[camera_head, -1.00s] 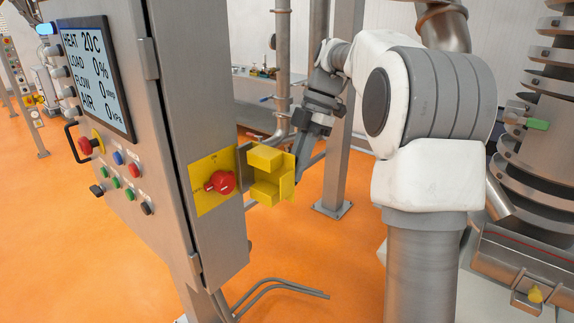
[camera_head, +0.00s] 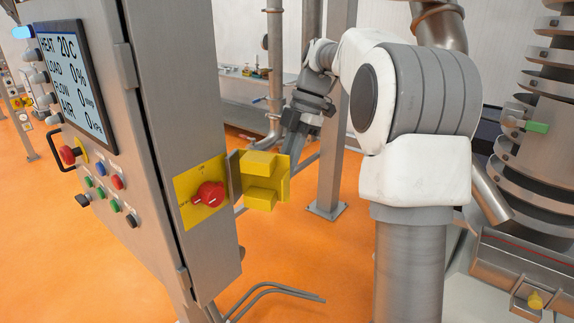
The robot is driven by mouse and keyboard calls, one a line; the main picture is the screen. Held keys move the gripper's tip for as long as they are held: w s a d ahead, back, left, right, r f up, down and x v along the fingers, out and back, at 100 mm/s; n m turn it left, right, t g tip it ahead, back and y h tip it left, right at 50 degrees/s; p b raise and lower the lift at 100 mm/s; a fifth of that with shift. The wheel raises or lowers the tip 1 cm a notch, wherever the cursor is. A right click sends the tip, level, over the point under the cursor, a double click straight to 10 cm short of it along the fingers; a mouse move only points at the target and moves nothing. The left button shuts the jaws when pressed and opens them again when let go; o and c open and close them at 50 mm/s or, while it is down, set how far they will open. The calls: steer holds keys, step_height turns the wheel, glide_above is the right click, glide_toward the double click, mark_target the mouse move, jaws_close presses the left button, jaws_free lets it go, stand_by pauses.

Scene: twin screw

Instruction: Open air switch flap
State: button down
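The air switch is a red rotary knob (camera_head: 208,194) on a yellow plate (camera_head: 183,203) on the narrow side of the grey cabinet. Its yellow flap (camera_head: 262,182) stands swung out to the right of the plate, with its boxy hollow inner side facing the camera. The knob is uncovered. My gripper (camera_head: 291,150) points downward just behind the flap's upper right edge. Its fingertips are partly hidden by the flap, so I cannot tell whether it touches the flap or how far its fingers are apart.
The grey cabinet (camera_head: 185,110) carries a display (camera_head: 68,75), several coloured buttons and a red emergency knob (camera_head: 68,155). A metal post (camera_head: 333,150) and pipes stand behind my gripper. Cables (camera_head: 275,290) curve near the floor. Machinery (camera_head: 545,130) stands at right.

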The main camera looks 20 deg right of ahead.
steer(key=shift+a, duration=0.15)
steer(key=c, duration=0.9)
jaws_free()
steer(key=shift+a, duration=0.1)
steer(key=shift+r, duration=0.15)
